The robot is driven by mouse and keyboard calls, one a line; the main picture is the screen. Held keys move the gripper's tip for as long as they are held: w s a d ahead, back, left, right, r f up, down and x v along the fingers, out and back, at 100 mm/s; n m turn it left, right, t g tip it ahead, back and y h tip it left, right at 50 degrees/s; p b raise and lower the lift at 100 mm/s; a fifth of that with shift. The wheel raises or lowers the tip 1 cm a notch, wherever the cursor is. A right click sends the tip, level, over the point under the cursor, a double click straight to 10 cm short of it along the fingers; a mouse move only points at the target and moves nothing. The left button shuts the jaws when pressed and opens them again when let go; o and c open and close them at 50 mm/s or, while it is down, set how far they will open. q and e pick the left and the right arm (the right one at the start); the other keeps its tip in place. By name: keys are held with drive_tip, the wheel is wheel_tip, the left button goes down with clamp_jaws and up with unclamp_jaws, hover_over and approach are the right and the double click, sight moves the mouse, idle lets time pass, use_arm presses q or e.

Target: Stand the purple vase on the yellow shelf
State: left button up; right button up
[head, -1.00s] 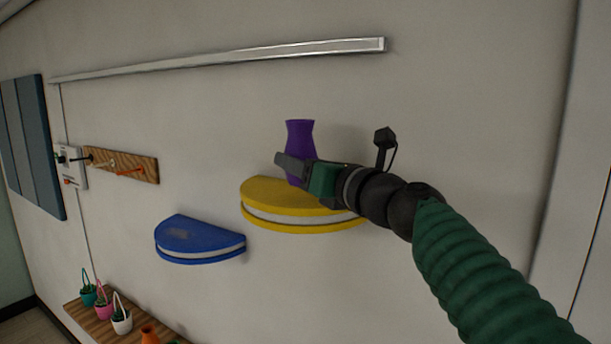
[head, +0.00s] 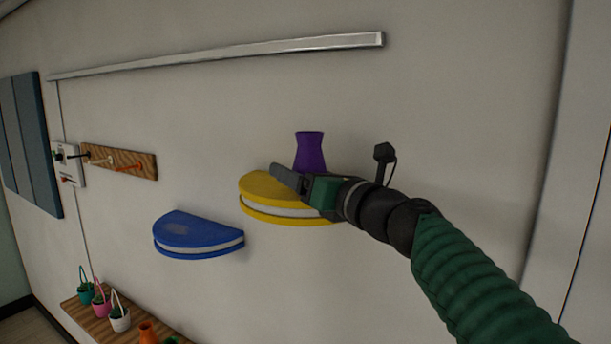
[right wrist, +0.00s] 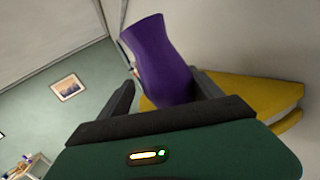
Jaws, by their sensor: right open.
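The purple vase (head: 309,150) is upright over the yellow shelf (head: 264,187), near the wall. Its foot is hidden behind my right gripper (head: 287,178), so I cannot see its contact with the shelf top. My right gripper is open, low in front of the vase. In the right wrist view the vase (right wrist: 160,58) stands between the two spread fingers, and a gap shows on the left finger's side. The yellow shelf (right wrist: 245,92) lies behind the right finger there. My left gripper is out of view.
A blue shelf (head: 198,236) is lower left of the yellow one. A metal rail (head: 220,58) runs along the wall above. A wooden hook board (head: 120,163) is at left. A wooden ledge (head: 85,318) with small pots is at lower left.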

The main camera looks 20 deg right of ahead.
drive_tip(key=shift+s+a+r, duration=0.1)
drive_tip(key=shift+r, duration=0.05)
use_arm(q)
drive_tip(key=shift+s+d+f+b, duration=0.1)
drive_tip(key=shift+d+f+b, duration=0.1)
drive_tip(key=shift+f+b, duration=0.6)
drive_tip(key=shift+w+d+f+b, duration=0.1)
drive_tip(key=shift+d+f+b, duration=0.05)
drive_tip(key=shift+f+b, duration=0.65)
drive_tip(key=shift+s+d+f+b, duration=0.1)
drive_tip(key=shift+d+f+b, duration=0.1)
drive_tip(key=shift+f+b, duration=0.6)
use_arm(e)
drive_tip(key=d+v, duration=0.1)
drive_tip(key=v, duration=1.1)
drive_tip(key=shift+d+f, duration=0.25)
drive_tip(key=shift+d, duration=0.25)
drive_tip(key=shift+a, duration=0.1)
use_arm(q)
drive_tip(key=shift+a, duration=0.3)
use_arm(e)
drive_tip(key=shift+a, duration=0.35)
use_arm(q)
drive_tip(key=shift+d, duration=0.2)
use_arm(e)
drive_tip(key=shift+d, duration=0.25)
